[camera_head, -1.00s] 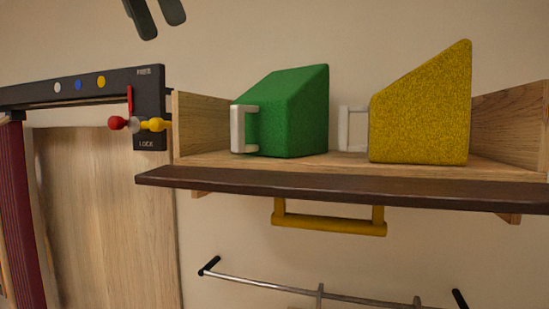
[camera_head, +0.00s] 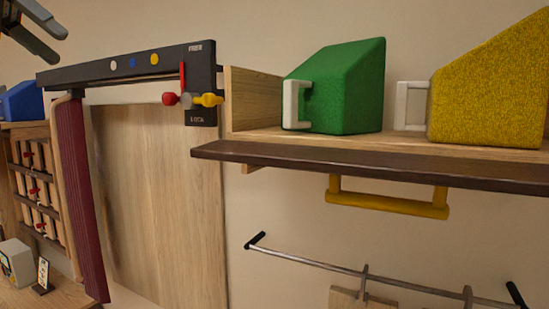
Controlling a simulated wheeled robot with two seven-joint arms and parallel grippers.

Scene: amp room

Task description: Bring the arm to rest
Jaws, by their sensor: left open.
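My left gripper (camera_head: 40,32) shows at the top left corner of the head view. Its two dark grey fingers are apart, with nothing between them. It hangs in front of the wall, above the left end of the black rail, and touches nothing that I can see. The rest of the left arm is out of frame. My right gripper is not in view.
A wooden shelf (camera_head: 350,165) at the right holds a green wedge-shaped block (camera_head: 345,90) and a yellow one (camera_head: 490,90), with white handles. A yellow bar (camera_head: 385,204) hangs below. A black rail (camera_head: 130,62) carries a maroon curtain (camera_head: 78,190). A rack (camera_head: 40,185) stands left.

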